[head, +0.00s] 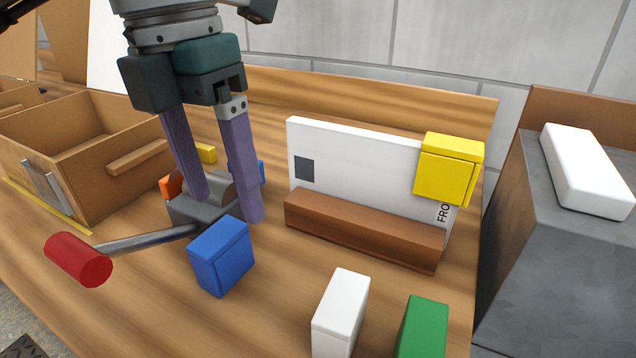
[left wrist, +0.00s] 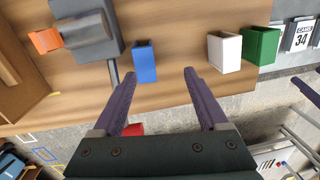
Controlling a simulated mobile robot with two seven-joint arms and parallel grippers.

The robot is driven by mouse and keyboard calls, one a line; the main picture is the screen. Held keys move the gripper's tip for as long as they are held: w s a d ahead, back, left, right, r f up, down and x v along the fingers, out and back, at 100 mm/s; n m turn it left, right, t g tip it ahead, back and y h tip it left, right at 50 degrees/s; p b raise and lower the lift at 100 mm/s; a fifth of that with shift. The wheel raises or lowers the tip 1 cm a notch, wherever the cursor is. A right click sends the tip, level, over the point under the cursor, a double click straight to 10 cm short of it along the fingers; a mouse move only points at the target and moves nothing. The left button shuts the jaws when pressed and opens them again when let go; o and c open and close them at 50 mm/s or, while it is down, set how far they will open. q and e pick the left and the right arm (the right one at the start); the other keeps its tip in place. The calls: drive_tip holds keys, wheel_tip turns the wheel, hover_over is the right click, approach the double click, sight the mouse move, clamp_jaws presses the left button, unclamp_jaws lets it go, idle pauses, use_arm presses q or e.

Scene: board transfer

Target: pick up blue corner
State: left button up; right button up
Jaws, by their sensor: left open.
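A blue corner block (head: 222,257) stands on the wooden table, in front of a grey clamp-like device (head: 180,212). It also shows in the left wrist view (left wrist: 145,64), just beyond the fingertips and nearer the left finger. My left gripper (head: 224,208) points down with its two purple fingers spread and nothing between them. In the head view its tips are above and behind the blue block; I see no contact. The left wrist view also shows the open fingers (left wrist: 160,74). Another small blue piece (head: 261,172) is partly hidden behind the right finger.
A red-ended lever (head: 78,259) sticks out at left, near the blue block. A white board (head: 345,160) stands in a brown holder (head: 360,230) with a yellow corner (head: 448,170). White (head: 341,312) and green (head: 422,327) blocks stand at front. A wooden box (head: 110,190) is at left.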

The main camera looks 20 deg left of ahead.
sight(211, 240)
use_arm(q)
drive_tip(key=shift+w+a+f+y, duration=0.1)
drive_tip(key=shift+a+f+y, duration=0.5)
drive_tip(key=shift+a+f, duration=0.45)
wheel_tip(211, 240, down, 2)
drive_tip(key=shift+d+f, duration=0.1)
drive_tip(key=f, duration=0.2)
drive_tip(key=s+f, duration=0.1)
drive_tip(key=f, duration=0.2)
drive_tip(key=shift+f, duration=0.5)
clamp_jaws()
